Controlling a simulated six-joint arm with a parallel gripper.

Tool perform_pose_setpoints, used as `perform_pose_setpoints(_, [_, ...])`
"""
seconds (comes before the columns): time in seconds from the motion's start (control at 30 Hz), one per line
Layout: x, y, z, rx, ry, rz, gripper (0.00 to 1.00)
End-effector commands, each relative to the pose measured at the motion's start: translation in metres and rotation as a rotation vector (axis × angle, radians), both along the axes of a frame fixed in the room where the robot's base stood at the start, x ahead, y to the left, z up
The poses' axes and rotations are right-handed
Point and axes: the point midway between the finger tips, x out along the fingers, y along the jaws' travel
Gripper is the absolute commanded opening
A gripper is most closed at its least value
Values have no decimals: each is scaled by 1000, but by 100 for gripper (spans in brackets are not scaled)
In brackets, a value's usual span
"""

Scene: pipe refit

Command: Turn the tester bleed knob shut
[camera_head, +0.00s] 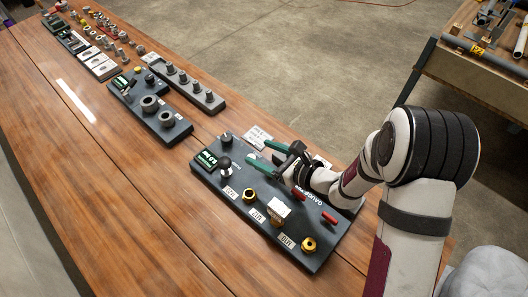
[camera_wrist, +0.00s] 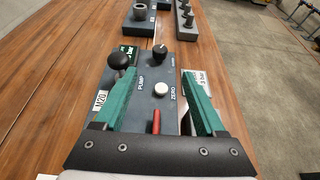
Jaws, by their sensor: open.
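The tester is a dark panel (camera_head: 215,181) lying on the wooden bench. At its far end is a small dark round knob (camera_head: 226,138), apparently the bleed knob; it also shows in the wrist view (camera_wrist: 160,53) with a pale pointer line on top. Its side label is too small to read. My gripper (camera_head: 258,152) is above the panel with its green fingers apart and nothing between them. In the wrist view, my gripper (camera_wrist: 158,72) points along the panel toward the knob, which appears just beyond the fingertips, apart from them.
A black ball-topped pump lever (camera_wrist: 119,60) stands left of the knob. A white ZERO button (camera_wrist: 161,89) and a red handle (camera_wrist: 156,121) show between the fingers. A green display (camera_head: 207,159) and brass fittings (camera_head: 248,195) are on the panel. Another dark panel (camera_head: 126,100) lies beyond.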

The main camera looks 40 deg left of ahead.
Motion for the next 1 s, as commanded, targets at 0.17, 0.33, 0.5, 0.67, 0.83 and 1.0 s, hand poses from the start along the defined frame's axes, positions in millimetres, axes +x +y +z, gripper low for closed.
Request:
perform_pose_setpoints(0.17, [0, -1, 0, 0, 0, 0, 72])
perform_pose_setpoints(0.33, [10, 5, 4, 25, -3, 49, 72])
perform_pose_setpoints(0.5, [46, 3, 5, 34, -3, 273, 72])
perform_pose_setpoints(0.67, [52, 2, -4, -2, 2, 347, 72])
perform_pose_setpoints(0.83, [36, 40, -20, -2, 1, 351, 72])
perform_pose_setpoints(1.0, [21, 85, -40, -2, 0, 349, 72])
